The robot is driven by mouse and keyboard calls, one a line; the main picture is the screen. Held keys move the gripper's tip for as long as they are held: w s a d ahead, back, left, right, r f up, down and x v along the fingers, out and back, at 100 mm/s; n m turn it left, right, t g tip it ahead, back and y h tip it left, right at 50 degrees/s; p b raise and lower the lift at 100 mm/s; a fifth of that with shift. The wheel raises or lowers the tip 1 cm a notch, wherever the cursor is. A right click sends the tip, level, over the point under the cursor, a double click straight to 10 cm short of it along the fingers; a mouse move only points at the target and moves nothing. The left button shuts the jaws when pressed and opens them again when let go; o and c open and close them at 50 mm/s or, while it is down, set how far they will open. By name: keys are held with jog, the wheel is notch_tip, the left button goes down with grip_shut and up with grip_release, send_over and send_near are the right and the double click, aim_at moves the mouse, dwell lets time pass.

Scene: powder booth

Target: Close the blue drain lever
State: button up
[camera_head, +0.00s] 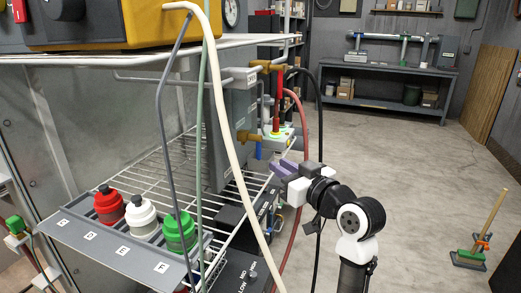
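The blue drain lever (258,150) is small and hangs down below a brass valve (247,137) beside the grey upright housing, above the wire shelf. My gripper (279,166) is to the right of the lever and slightly lower in the picture, with its purple fingers pointing left toward the valve. The two fingers look apart, with nothing seen between them. The gripper appears clear of the lever, though the depth between them is hard to judge.
A cream hose (216,90) crosses in front of the wire shelf (150,165). Red, white and green-capped bottles stand in a labelled grey rack (110,250). Open concrete floor (420,150) lies to the right.

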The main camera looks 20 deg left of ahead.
aim_at(260, 153)
jog(key=p+x, duration=0.1)
jog(key=x, duration=0.9)
jog(key=shift+p, duration=0.4)
jog(key=shift+c, duration=0.2)
grip_shut()
